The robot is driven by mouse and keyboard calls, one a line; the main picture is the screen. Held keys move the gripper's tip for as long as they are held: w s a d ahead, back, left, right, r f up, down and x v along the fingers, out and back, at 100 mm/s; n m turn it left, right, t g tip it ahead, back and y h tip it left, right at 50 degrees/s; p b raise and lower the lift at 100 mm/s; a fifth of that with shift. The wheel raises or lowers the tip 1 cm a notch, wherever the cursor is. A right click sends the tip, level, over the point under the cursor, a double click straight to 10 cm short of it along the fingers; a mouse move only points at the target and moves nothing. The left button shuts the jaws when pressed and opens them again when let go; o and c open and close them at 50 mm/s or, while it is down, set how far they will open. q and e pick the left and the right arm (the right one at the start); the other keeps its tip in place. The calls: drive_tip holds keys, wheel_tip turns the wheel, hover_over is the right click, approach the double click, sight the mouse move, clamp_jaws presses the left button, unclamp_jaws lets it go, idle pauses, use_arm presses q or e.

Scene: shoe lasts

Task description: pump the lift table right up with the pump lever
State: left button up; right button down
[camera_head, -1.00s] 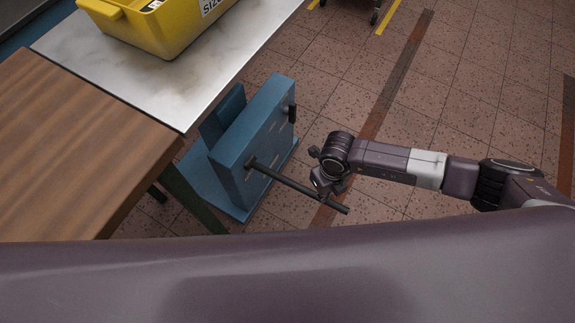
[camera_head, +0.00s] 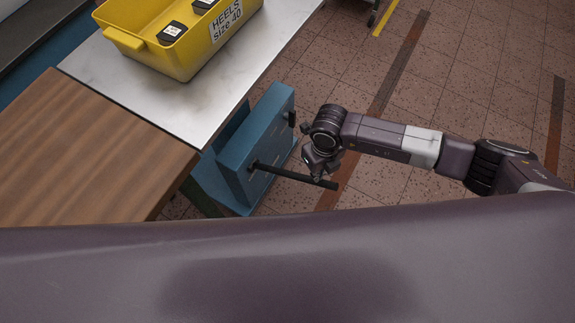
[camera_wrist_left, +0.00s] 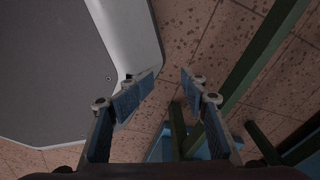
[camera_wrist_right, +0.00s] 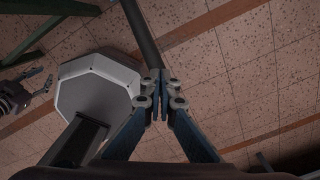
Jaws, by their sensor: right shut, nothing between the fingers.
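The lift table has a pale metal top (camera_head: 130,75) and a blue body (camera_head: 262,130) below it. The dark pump lever (camera_head: 295,174) sticks out from the blue body to the right and also shows as a dark bar in the right wrist view (camera_wrist_right: 140,30). My right gripper (camera_head: 317,168) is at the lever's outer part; its fingers are shut (camera_wrist_right: 162,78) with nothing between them. The lever's end meets the fingertips in the right wrist view; I cannot tell if they touch. My left gripper (camera_wrist_left: 168,76) is open and empty, above the floor in the left wrist view.
A yellow crate (camera_head: 140,47) labelled "HEELS size 40" stands on the metal top. A wooden bench top (camera_head: 85,150) adjoins it at the left. Green legs (camera_wrist_left: 265,60) show in the left wrist view. The tiled floor right of the lift table is mostly clear.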

drive_tip(key=shift+f, duration=0.1)
idle(0.4)
drive_tip(key=shift+s+f+b, duration=0.1)
drive_tip(key=shift+f+b, duration=0.4)
drive_tip(key=shift+b, duration=0.05)
wheel_tip(320, 180, down, 4)
drive_tip(key=b, duration=0.3)
drive_tip(key=shift+s+f, duration=0.1)
drive_tip(key=shift+s, duration=0.05)
drive_tip(key=shift+f, duration=0.1)
drive_tip(key=r+p, duration=0.2)
drive_tip(key=r, duration=0.1)
drive_tip(key=r+p, duration=0.2)
drive_tip(key=shift+w+r, duration=0.2)
drive_tip(key=shift+r, duration=0.2)
drive_tip(key=shift+f, duration=0.1)
